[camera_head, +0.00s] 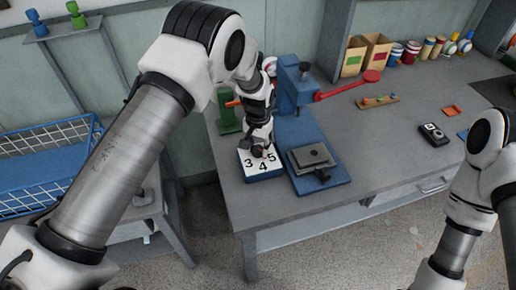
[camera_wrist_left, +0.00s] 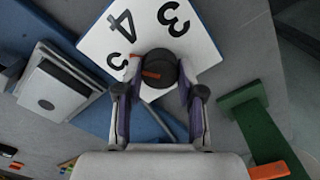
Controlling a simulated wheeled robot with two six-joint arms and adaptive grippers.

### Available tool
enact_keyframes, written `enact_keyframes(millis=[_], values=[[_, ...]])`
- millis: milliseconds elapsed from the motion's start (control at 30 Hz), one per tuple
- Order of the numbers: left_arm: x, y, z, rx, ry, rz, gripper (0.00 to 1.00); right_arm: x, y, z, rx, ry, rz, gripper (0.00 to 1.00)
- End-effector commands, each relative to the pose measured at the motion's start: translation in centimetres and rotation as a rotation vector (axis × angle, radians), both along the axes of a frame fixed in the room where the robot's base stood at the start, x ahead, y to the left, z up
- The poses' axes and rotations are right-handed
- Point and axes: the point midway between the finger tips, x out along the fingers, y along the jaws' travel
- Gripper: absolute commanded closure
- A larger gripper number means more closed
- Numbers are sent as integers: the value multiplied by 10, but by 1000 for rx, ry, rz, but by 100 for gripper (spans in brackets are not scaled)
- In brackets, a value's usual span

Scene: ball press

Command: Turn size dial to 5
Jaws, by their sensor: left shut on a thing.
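The size dial is a dark round knob (camera_wrist_left: 158,66) with a red mark on its side, on a white plate (camera_wrist_left: 95,45) printed with 3, 4 and 5. In the head view the plate (camera_head: 247,169) lies at the table's front left corner on a blue base. My left gripper (camera_head: 259,146) reaches down onto the knob from above, its two fingers on either side of it and shut on it. The fingers show in the left wrist view (camera_wrist_left: 159,92). Which number the dial points at is unclear. My right arm is at the right edge; its gripper is out of view.
A blue press (camera_head: 297,88) with a red lever (camera_head: 346,89) stands beside the dial, its grey plate (camera_head: 310,157) in front. A green block (camera_head: 228,116) is behind the dial. Boxes (camera_head: 376,53) and several cans are at the back.

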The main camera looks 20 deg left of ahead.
Motion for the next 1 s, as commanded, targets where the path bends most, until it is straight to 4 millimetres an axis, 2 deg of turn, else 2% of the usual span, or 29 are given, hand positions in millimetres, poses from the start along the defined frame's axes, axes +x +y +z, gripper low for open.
enact_keyframes(millis=[200,500,1000], values=[[-1,0,-3,0,2,192,97,0,0,-8,0,0,0,60],[-1,0,-2,0,2,391,97,0,0,-13,0,0,0,60],[-1,0,-1,0,3,482,97,0,0,-15,0,0,0,60]])
